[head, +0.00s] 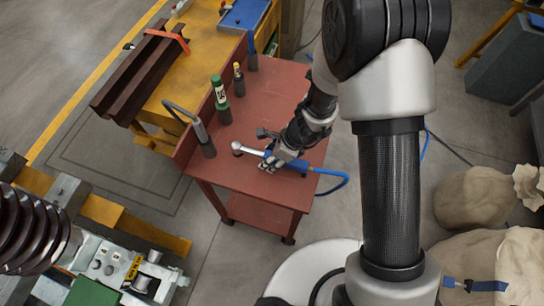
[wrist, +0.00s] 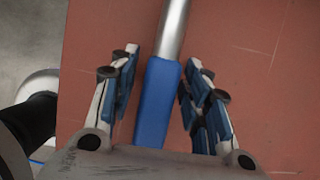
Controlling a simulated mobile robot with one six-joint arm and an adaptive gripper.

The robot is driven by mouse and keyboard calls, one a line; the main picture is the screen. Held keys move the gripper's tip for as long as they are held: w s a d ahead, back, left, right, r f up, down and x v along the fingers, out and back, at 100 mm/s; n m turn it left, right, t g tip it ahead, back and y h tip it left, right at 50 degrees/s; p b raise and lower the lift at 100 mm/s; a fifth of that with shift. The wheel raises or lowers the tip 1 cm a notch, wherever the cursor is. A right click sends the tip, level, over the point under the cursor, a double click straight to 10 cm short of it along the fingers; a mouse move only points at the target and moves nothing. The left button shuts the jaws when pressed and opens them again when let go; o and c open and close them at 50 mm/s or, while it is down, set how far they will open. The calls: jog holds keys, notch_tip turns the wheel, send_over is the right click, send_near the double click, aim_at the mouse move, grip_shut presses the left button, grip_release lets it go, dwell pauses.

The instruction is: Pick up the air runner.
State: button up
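The air runner lies on the red cart top (head: 235,176). It has a silver shaft and head (head: 246,150), a blue grip (head: 296,167), and a blue hose (head: 345,182) trailing off the cart's right edge. My gripper (head: 272,161) is over the tool and hides part of its middle. In the wrist view, the blue grip (wrist: 157,100) runs between the blue-padded fingers of my gripper (wrist: 162,60), with the silver shaft (wrist: 174,28) pointing away. The fingers are apart, with red surface showing on both sides of the grip. Finger height above the cart top is unclear.
On the cart's left side stand a green-and-white bottle (head: 220,97), a dark yellow-topped bottle (head: 239,80) and a grey holder with a curved handle (head: 201,136). A yellow bench (head: 190,58) stands behind left. Sacks (head: 475,200) lie at right.

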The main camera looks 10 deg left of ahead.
grip_shut()
dwell(0.3)
jog(key=shift+r, duration=0.15)
